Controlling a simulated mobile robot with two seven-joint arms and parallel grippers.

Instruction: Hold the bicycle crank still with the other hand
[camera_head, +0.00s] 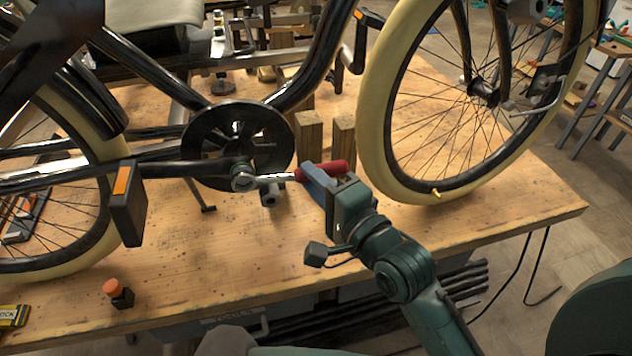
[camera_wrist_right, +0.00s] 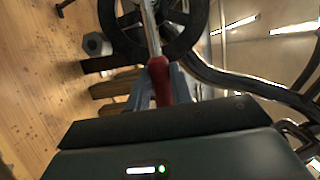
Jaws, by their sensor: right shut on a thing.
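The bicycle crank (camera_head: 180,172) reaches left from the hub of the dark chainring (camera_head: 268,130) to a black pedal (camera_head: 127,212) with an orange reflector. My right gripper (camera_head: 320,180) is shut on the red handle of a ratchet wrench (camera_head: 281,178), to the right of the hub. The silver head of the wrench sits at the crank's hub; I cannot tell how well it is seated. The wrench handle (camera_wrist_right: 159,78) also shows between the fingers of my right gripper (camera_wrist_right: 163,90) in the right wrist view. My left gripper is not in view.
The bike stands on a wooden workbench (camera_head: 400,245). Wooden blocks (camera_head: 308,135) stand behind the wrench. The front wheel (camera_head: 372,130) is close to the right of my right gripper. A small orange-topped object (camera_head: 117,292) is near the bench's front edge. The front middle is mostly clear.

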